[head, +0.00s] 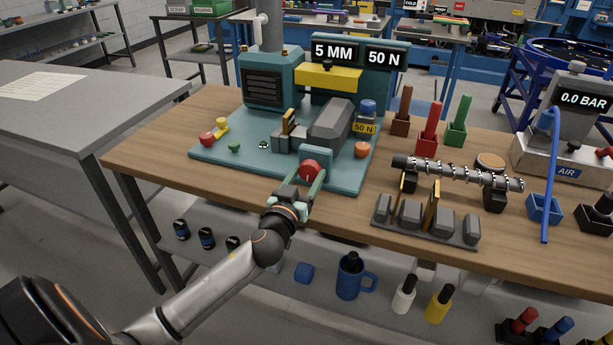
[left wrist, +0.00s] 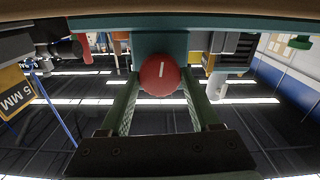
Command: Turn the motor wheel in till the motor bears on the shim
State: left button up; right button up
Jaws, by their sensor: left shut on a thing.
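The red motor wheel (head: 311,169) is on the front of the teal machine bed (head: 225,150). My left gripper (head: 308,181) is shut on it. In the left wrist view the round red wheel (left wrist: 159,75), with a pale mark on its face, sits between the two green fingers of the left gripper (left wrist: 160,84). Behind the wheel is a dark grey motor-like block (head: 332,122). A thin brass upright plate (head: 289,122), which looks like the shim, stands left of it. I cannot tell whether the two touch. My right gripper is not in view.
Signs on the machine read 5 MM (head: 333,51) and 50 N (head: 384,58). To the right are a rack of grey blocks with brass plates (head: 425,222), a dark spiral shaft (head: 457,174) and an air unit (head: 563,130). The table's front edge lies under my left arm.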

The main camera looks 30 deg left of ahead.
pick_arm(q)
jog(key=shift+c, duration=0.7)
jog(key=shift+m, duration=0.4)
jog(key=m, duration=0.2)
jog(key=shift+m, duration=0.3)
jog(key=m+p, duration=0.1)
jog(key=m, duration=0.4)
jog(key=shift+m, duration=0.4)
jog(key=o, duration=1.4)
